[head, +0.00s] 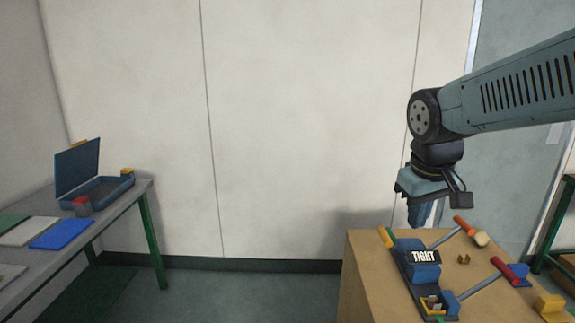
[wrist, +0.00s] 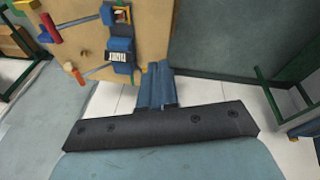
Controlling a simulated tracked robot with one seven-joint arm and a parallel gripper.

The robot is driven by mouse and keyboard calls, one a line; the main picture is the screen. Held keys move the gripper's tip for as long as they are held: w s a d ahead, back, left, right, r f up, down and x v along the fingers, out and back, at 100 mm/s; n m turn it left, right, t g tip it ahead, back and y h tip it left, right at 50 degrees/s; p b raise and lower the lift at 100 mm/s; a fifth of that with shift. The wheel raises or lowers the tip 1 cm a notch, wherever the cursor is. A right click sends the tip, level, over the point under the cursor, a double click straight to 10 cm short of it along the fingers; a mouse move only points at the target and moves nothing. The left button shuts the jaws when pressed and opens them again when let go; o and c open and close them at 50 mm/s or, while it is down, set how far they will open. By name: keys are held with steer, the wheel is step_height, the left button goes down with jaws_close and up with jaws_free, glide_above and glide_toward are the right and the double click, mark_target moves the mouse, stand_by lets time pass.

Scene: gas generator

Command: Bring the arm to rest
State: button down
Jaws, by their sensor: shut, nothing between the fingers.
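My gripper (head: 419,214) points down from the end of my arm at the right of the head view. It is above the back left part of the wooden workbench top (head: 366,262). Its blue fingers are together and hold nothing; they also show in the wrist view (wrist: 155,70). The fingertips look apart from the bench things, though the exact height is hard to tell. My arm reaches in from the right edge.
The bench bears a blue block marked TIGHT (head: 422,268), an orange-handled tool (head: 462,226), a red-handled tool (head: 503,270) and a yellow block (head: 552,306). At left, a grey table (head: 130,190) carries an open blue case (head: 78,168). The floor between is clear.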

steer(key=s+a+r+m+t+y, duration=0.1)
steer(key=s+r+m+t, duration=0.1)
steer(key=s, duration=0.4)
steer(key=shift+r+m+t, duration=0.15)
steer(key=shift+m+t, duration=0.25)
steer(key=shift+s, duration=0.1)
stand_by(0.6)
